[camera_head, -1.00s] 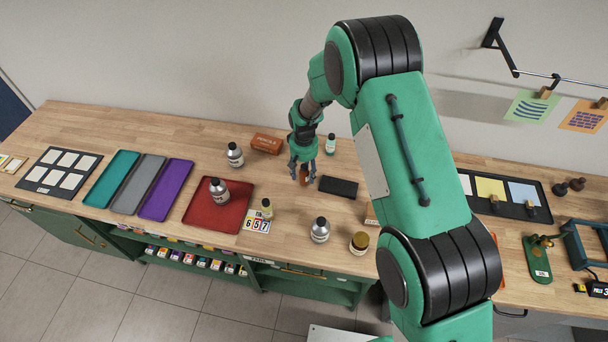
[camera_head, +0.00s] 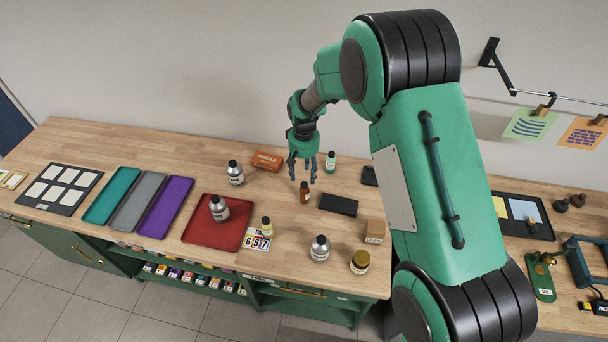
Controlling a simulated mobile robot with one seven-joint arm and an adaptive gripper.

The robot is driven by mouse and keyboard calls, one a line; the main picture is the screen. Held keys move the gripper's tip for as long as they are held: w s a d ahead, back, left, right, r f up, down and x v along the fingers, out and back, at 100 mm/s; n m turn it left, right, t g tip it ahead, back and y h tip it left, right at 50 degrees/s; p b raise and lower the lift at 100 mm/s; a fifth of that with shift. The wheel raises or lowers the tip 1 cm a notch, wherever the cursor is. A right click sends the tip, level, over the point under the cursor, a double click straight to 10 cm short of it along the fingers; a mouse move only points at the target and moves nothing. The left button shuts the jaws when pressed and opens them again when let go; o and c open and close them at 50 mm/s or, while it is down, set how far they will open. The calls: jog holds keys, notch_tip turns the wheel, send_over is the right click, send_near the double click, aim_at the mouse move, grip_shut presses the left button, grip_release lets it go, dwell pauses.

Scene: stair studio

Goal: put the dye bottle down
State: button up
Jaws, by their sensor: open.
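A small brown bottle (camera_head: 304,194), which looks like the dye bottle, stands upright on the wooden bench top, just left of a black block. My gripper (camera_head: 302,176) is open and empty above and slightly behind it, its fingers pointing down. The fingertips look clear of the bottle's cap. The bottle's label is too small to read.
A black block (camera_head: 338,204), a teal-labelled bottle (camera_head: 330,162) and an orange box (camera_head: 267,161) stand close by. A grey bottle (camera_head: 235,173) is left. A red tray (camera_head: 207,236) holds another bottle (camera_head: 219,208). Bare wood lies in front of the brown bottle.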

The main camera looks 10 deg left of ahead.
jog(key=shift+r, duration=0.1)
dwell(0.7)
jog(key=s+d+r+m+t, duration=0.1)
jog(key=s+d+r, duration=0.2)
jog(key=d+r, duration=0.5)
jog(key=s+d+r+m+t, duration=0.1)
jog(key=s+d+r, duration=0.35)
jog(key=r, duration=0.65)
jog(key=s+d+r+t, duration=0.1)
jog(key=s+d+r, duration=0.1)
jog(key=d+r, duration=0.6)
jog(key=s+d+r+m+t, duration=0.1)
jog(key=s+d+r, duration=0.35)
jog(key=s, duration=0.25)
jog(key=s+d+r+m, duration=0.1)
jog(key=s+d+r, duration=0.3)
jog(key=s+r, duration=0.15)
jog(key=s+d, duration=0.3)
jog(key=s, duration=0.5)
jog(key=s+d+m+t, duration=0.1)
jog(key=s+d, duration=0.2)
jog(key=s, duration=0.4)
jog(key=shift+s+d+r+t, duration=0.2)
jog(key=shift+s+d+t, duration=0.1)
jog(key=shift+s, duration=0.05)
jog(key=shift+f, duration=0.1)
